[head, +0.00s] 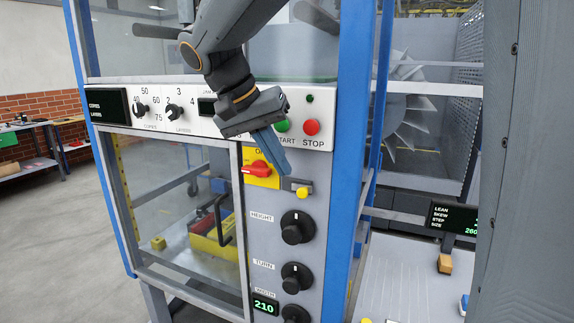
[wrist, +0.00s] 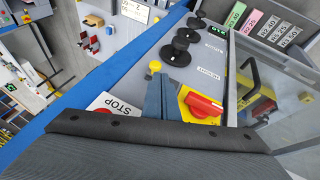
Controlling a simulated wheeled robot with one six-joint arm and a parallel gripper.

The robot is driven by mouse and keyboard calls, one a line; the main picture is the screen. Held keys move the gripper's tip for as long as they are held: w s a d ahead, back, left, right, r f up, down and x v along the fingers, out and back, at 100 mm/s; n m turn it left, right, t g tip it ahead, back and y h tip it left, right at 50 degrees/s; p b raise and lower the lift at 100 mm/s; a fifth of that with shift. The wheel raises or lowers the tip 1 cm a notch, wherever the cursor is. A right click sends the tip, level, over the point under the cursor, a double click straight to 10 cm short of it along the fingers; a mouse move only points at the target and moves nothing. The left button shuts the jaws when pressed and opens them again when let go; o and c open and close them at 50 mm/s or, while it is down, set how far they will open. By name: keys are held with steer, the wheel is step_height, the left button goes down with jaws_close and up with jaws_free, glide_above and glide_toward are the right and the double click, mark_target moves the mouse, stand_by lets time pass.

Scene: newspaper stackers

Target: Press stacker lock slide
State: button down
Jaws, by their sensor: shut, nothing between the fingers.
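The lock slide (head: 301,192) is a small grey block with a round yellow knob on the stacker's front panel. It sits below the green and red buttons and right of the red rotary switch. In the wrist view the yellow knob (wrist: 154,66) shows just beyond my fingertips. My gripper (head: 284,172) is shut and empty, with its blue fingers pointing down the panel. The fingertips are just above the slide; I cannot tell whether they touch it. In the wrist view the shut fingers (wrist: 161,82) hide part of the panel behind the knob.
The red switch on its yellow plate (head: 260,170) is close left of my fingers. The green START button (head: 282,126) and red STOP button (head: 312,127) are above. Black HEIGHT (head: 297,227) and TURN (head: 296,277) knobs stick out below. A blue post (head: 350,130) borders the panel's right.

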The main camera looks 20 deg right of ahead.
steer(key=p+v, duration=0.2)
steer(key=v, duration=0.3)
steer(key=shift+p, duration=0.4)
steer(key=s+f+n+y+b, duration=0.2)
steer(key=s+f, duration=0.1)
steer(key=f, duration=0.8)
steer(key=s+f+n+y+b, duration=0.2)
steer(key=s+f+b, duration=0.1)
steer(key=f, duration=0.8)
steer(key=s+f+n+y+b, duration=0.1)
steer(key=s+f+n+b, duration=0.1)
steer(key=f, duration=1)
steer(key=shift+s+d+n+y, duration=0.3)
steer(key=shift+s+n+y, duration=0.1)
steer(key=shift+s+n, duration=0.2)
